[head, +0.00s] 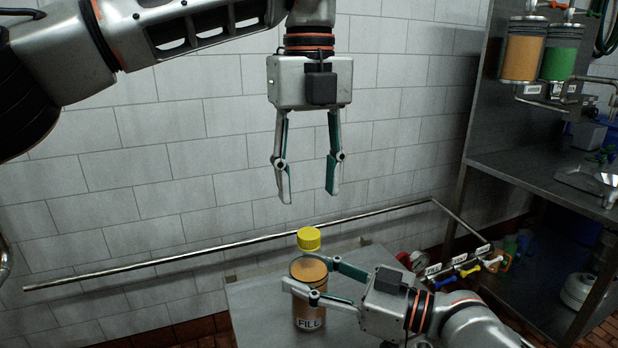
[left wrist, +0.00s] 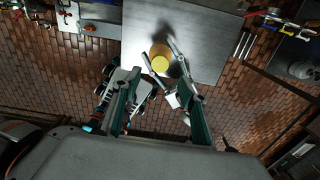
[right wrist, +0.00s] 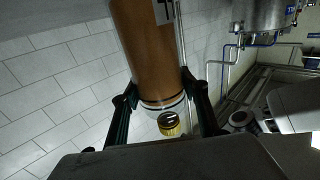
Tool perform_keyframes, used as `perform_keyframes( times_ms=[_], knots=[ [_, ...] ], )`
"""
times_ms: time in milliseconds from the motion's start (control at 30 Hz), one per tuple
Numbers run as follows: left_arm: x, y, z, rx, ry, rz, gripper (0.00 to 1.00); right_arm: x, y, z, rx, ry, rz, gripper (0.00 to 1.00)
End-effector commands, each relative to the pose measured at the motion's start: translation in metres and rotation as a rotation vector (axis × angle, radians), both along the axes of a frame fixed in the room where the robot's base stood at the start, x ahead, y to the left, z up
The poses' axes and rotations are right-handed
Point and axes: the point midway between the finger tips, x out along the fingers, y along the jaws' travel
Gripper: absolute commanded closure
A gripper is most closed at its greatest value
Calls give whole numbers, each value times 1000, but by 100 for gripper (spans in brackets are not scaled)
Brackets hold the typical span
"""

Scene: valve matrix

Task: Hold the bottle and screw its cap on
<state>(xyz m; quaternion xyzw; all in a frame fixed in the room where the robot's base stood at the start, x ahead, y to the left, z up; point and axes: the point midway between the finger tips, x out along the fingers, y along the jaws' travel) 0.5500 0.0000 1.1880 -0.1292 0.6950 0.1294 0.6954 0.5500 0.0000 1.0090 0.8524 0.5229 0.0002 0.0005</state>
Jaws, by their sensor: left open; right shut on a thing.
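The bottle (head: 309,312) is a cylinder with orange-brown contents and a "FILL" label, upright over the steel table. My right gripper (head: 299,274) is shut around its upper part from the right. The yellow cap (head: 309,238) is at the bottle's top; I cannot tell whether it is screwed down. The cap also shows in the left wrist view (left wrist: 160,64) and beyond the bottle's shoulder in the right wrist view (right wrist: 169,123). My left gripper (head: 309,192) is open and empty, pointing down above the cap with a clear gap.
The steel table (head: 255,310) lies under the bottle. A metal rail (head: 180,262) runs along the tiled wall behind. At right stand a steel bench (head: 540,175), coloured valve handles (head: 468,270) and two canisters, orange (head: 522,55) and green (head: 561,52). Space around the left gripper is free.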

Motion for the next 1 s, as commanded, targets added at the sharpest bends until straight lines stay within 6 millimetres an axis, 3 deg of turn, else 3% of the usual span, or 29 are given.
perform_keyframes(
  times_ms=[467, 1000],
  knots=[
    [0, 0, -3, 1, 1, 26, 57, 0, 0, 0, -1, 0, 0, 100],
    [0, 0, -70, -1, 2, 24, 57, 0, 0, 0, -1, 0, 0, 100]
  ],
)
